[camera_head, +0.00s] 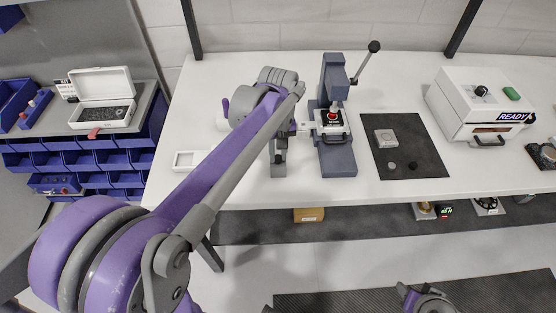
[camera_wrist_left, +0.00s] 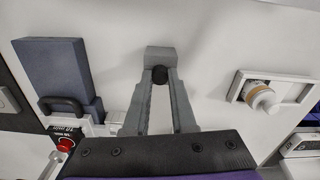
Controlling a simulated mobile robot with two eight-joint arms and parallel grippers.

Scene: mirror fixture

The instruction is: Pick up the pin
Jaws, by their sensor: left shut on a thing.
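My left gripper (camera_head: 278,166) is over the white table, just left of the blue-grey press. In the left wrist view its two grey fingers (camera_wrist_left: 160,66) come together at the tips. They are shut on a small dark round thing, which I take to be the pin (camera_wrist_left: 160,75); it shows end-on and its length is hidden. In the head view I cannot make the pin out. My right gripper is not in view; only a part of my right arm shows at the bottom edge.
The blue-grey press (camera_head: 338,150) with a lever stands beside the gripper. A white tray (camera_wrist_left: 303,98) holds a capped cylinder. A dark mat (camera_head: 418,150) carries a small grey block (camera_head: 386,138). A white box marked READY (camera_head: 483,103) stands at right. Blue bins are at left.

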